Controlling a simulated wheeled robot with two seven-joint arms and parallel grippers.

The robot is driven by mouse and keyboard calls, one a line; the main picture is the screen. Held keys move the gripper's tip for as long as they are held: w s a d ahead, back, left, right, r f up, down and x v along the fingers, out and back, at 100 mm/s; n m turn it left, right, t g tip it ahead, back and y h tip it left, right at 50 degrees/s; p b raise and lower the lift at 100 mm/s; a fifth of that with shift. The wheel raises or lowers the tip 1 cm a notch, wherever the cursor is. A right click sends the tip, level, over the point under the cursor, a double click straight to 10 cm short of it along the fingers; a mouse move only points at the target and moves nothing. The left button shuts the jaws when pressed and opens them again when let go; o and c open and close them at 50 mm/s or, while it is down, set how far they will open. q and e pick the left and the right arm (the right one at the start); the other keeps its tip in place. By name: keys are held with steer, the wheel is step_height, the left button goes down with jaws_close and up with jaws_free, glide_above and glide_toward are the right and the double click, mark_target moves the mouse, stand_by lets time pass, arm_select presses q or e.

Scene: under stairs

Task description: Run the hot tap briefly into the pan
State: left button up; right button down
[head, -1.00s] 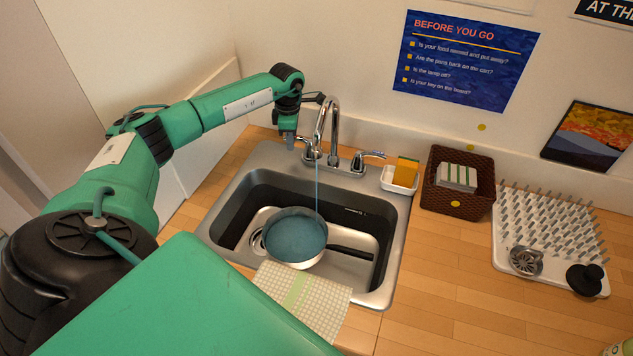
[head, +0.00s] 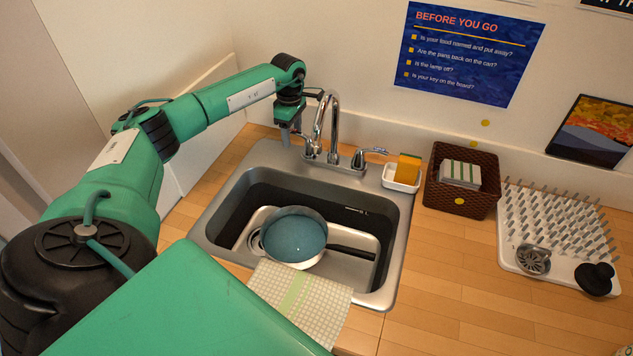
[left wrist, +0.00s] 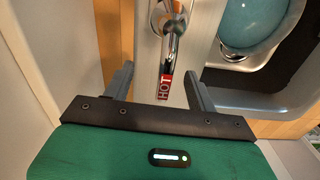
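The hot tap lever (left wrist: 166,82), with a red HOT label, lies between the fingers of my left gripper (left wrist: 159,85). The fingers are apart, with gaps on both sides of the lever. In the head view my left gripper (head: 287,136) is at the faucet's left side, where the lever is mostly hidden. My right gripper is not in view.
The sink rim (head: 402,240) surrounds the basin. A checked cloth (head: 300,300) hangs over its front edge. Right of the faucet are the other lever (head: 372,153), a sponge in a dish (head: 401,181), a brown basket (head: 459,203) and a white peg rack (head: 520,265).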

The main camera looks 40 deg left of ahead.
arm_select(q)
steer(key=shift+o, duration=1.2)
steer(key=shift+r+p, duration=2.05)
steer(key=shift+r, duration=1.5)
steer(key=shift+s, duration=0.1)
steer(key=shift+f, duration=0.1)
